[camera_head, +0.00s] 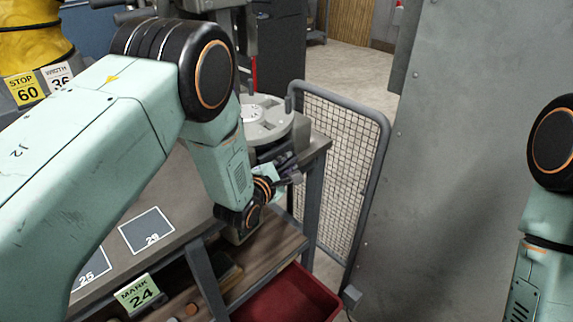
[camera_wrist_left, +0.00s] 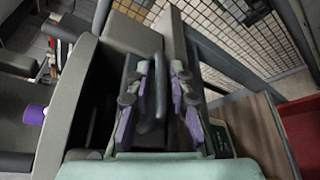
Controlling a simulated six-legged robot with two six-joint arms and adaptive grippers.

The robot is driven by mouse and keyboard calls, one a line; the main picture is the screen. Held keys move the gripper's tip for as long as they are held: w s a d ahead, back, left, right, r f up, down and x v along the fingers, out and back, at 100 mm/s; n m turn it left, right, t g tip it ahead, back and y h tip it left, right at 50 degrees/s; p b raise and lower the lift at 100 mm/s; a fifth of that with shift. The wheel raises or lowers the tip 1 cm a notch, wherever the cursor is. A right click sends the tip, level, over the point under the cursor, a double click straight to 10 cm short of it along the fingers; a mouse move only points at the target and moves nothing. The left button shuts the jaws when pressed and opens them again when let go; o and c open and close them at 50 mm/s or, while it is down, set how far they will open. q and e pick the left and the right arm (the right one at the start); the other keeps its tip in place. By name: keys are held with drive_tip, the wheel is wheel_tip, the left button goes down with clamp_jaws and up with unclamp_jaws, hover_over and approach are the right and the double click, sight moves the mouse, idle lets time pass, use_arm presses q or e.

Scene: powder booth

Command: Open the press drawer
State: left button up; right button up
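The press (camera_head: 262,118), with a round grey top, stands on the bench beyond my left forearm. My left gripper (camera_head: 288,166) is at the press's near right side, below the round top. In the left wrist view its two purple-padded fingers (camera_wrist_left: 160,95) stand apart, one on each side of a grey handle-like bar (camera_wrist_left: 152,118). I cannot tell whether the pads touch the bar. A grey block (camera_wrist_left: 131,36) lies just beyond the fingertips, with a dark gap to its left. The drawer's outline is mostly hidden in the head view. My right gripper is out of frame.
A mesh guard (camera_head: 335,150) stands right of the bench, and a large grey panel (camera_head: 470,170) fills the right. A red bin (camera_head: 290,297) sits below. A green "MARK 24" sign (camera_head: 139,294) stands at the front left.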

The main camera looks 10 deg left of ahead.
use_arm(q)
drive_tip(key=shift+w+d, duration=0.15)
drive_tip(key=shift+d, duration=0.1)
drive_tip(key=shift+a, duration=0.1)
drive_tip(key=shift+a, duration=0.1)
drive_tip(key=c, duration=0.3)
clamp_jaws()
